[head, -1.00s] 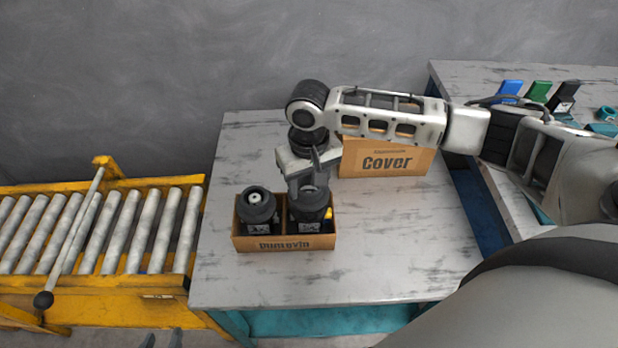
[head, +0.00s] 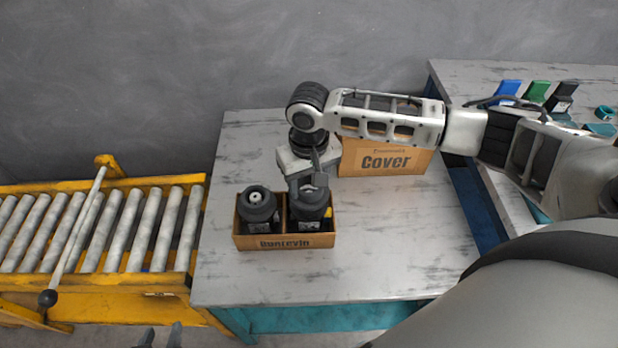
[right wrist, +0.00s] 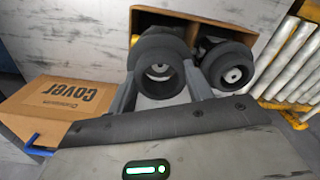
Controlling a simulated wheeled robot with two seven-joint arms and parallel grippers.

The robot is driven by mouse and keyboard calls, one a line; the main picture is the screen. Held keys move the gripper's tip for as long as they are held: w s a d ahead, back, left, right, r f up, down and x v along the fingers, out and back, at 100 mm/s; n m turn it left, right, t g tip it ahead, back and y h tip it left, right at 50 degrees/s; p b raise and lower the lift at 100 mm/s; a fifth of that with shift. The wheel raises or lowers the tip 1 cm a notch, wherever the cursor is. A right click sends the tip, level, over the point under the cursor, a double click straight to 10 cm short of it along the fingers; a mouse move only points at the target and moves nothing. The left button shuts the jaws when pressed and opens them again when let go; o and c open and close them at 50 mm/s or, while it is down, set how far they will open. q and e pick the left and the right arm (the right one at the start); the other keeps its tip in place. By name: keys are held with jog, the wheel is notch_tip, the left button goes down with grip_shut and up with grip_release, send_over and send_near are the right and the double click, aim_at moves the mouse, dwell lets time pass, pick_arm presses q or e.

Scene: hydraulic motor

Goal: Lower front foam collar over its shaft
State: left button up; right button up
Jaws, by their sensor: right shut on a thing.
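A black foam collar (right wrist: 160,62) sits between the fingers of my right gripper (right wrist: 160,85), which is shut on it. A pale shaft end (right wrist: 158,70) shows through the collar's hole. In the head view my right gripper (head: 307,182) points down over the right-hand black motor (head: 310,207). I cannot tell how far down the shaft the collar is. The left-hand motor (head: 257,207) wears a black collar around its pale shaft tip, which also shows in the right wrist view (right wrist: 233,75). Two fingertips of my left gripper (head: 160,338) show apart at the bottom edge.
Both motors stand in a two-compartment cardboard box (head: 285,241) on a grey table (head: 400,235). A "Cover" box (head: 388,160) stands behind, near my right arm. A yellow roller conveyor (head: 100,230) lies left. The table's front and right are clear.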

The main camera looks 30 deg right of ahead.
aim_at(309, 191)
jog(key=shift+f, duration=0.15)
dwell(0.5)
jog(key=shift+f, duration=1.7)
jog(key=o, duration=1.5)
jog(key=shift+r, duration=0.15)
